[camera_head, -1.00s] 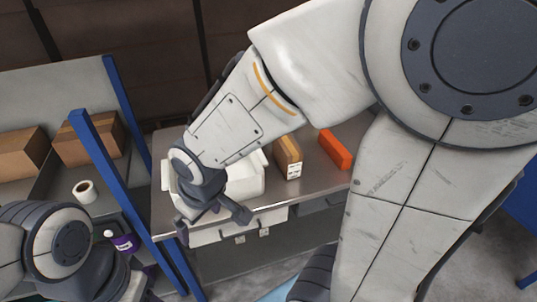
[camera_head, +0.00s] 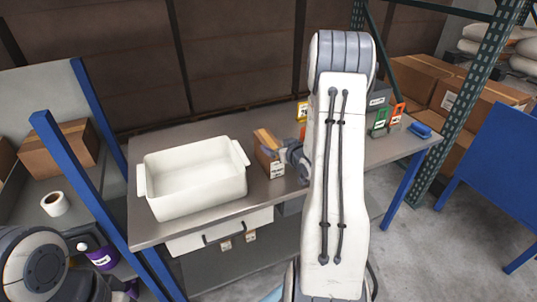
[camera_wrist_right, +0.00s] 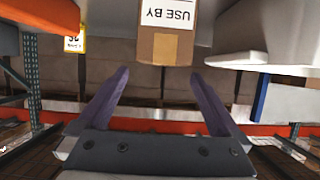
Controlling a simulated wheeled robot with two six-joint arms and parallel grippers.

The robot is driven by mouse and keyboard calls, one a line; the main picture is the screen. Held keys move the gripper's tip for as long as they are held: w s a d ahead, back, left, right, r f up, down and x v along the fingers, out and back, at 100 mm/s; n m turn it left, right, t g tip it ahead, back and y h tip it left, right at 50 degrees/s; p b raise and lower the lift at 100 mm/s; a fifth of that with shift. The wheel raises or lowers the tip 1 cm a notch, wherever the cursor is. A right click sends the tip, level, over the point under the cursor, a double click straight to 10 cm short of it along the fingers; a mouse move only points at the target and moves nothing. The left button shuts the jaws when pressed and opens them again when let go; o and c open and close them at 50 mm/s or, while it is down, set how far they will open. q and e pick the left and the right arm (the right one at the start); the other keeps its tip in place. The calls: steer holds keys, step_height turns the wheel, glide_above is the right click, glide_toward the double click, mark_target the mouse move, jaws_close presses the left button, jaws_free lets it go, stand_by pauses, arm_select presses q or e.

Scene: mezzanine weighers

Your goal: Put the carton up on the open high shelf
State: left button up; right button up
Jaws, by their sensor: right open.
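The carton (camera_head: 277,170) is a small brown box with a white label, upright on the grey bench to the right of the white tub. In the right wrist view the carton (camera_wrist_right: 160,48) shows its "USE BY" label, ahead of and centred between the fingers. My right gripper (camera_head: 279,153) is at the carton's upper right side in the head view. Its fingers (camera_wrist_right: 158,74) are spread with nothing gripped; contact cannot be told. I cannot identify the open high shelf.
A white tub (camera_head: 195,205) stands on the bench (camera_head: 145,235). Green and orange items (camera_head: 388,118) stand at the right end.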

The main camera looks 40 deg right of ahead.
mark_target(270, 142)
steer(key=p+x, duration=0.1)
steer(key=x, duration=0.6)
steer(key=shift+w+f, duration=0.2)
steer(key=shift+w, duration=0.05)
steer(key=shift+r, duration=0.1)
jaws_close()
